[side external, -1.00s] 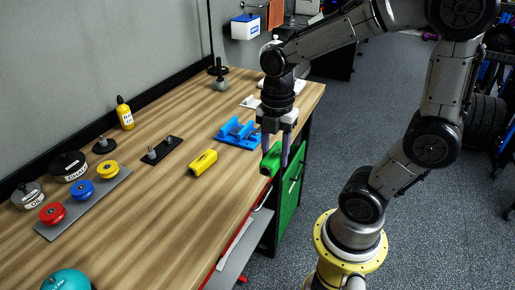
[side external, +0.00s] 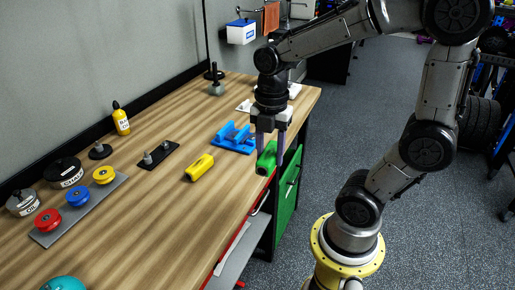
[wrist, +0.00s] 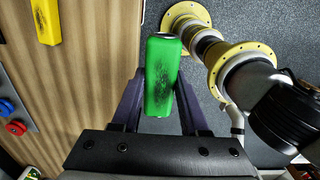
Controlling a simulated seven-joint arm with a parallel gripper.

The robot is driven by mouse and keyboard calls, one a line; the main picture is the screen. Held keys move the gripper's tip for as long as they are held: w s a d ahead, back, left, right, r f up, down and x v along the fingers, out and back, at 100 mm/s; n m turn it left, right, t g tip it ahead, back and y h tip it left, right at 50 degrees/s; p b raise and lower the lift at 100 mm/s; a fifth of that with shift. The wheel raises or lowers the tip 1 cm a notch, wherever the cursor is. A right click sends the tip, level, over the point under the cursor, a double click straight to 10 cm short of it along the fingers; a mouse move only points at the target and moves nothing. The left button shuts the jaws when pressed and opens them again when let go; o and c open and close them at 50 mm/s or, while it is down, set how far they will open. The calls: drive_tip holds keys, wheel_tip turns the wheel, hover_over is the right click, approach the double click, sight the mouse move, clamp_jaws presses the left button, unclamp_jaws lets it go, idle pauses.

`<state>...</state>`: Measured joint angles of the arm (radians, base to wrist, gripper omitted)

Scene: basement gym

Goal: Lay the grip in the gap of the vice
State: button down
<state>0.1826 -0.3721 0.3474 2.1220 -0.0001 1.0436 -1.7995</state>
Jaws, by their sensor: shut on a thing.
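The green grip (side external: 266,158) is in my gripper (side external: 268,156), near the table's right edge. In the wrist view the green grip (wrist: 161,72) sits between the two dark fingers (wrist: 160,100), its long side pointing away from the palm, with dark scuffs on its face. The blue vice (side external: 234,138) stands on the table just left of and beyond my gripper, partly behind it. Its gap shows between blue raised jaws, and no grip is seen in it. The vice is not in the wrist view.
A yellow grip (side external: 199,168) lies on the table left of my gripper; it also shows in the wrist view (wrist: 48,22). A dark plate with pegs (side external: 157,155) lies farther left. Bare wood surrounds the yellow grip. A green cabinet panel (side external: 287,203) is below the table edge.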

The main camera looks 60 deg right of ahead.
drive_tip(key=w+d+r+n, duration=0.1)
drive_tip(key=w+d+r, duration=0.25)
drive_tip(key=w, duration=0.35)
drive_tip(key=w+d+r, duration=0.3)
drive_tip(key=w+d, duration=0.1)
drive_tip(key=w, duration=0.4)
drive_tip(key=w+d+f, duration=0.3)
drive_tip(key=d, duration=0.4)
drive_tip(key=w+d+f+m, duration=0.1)
drive_tip(key=w+d+f, duration=0.2)
drive_tip(key=d, duration=0.4)
drive_tip(key=shift+w+d+f+m, duration=0.15)
drive_tip(key=shift+w+d+m, duration=0.15)
drive_tip(key=shift+w, duration=0.35)
drive_tip(key=shift+f, duration=3.5)
drive_tip(key=shift+f, duration=1.45)
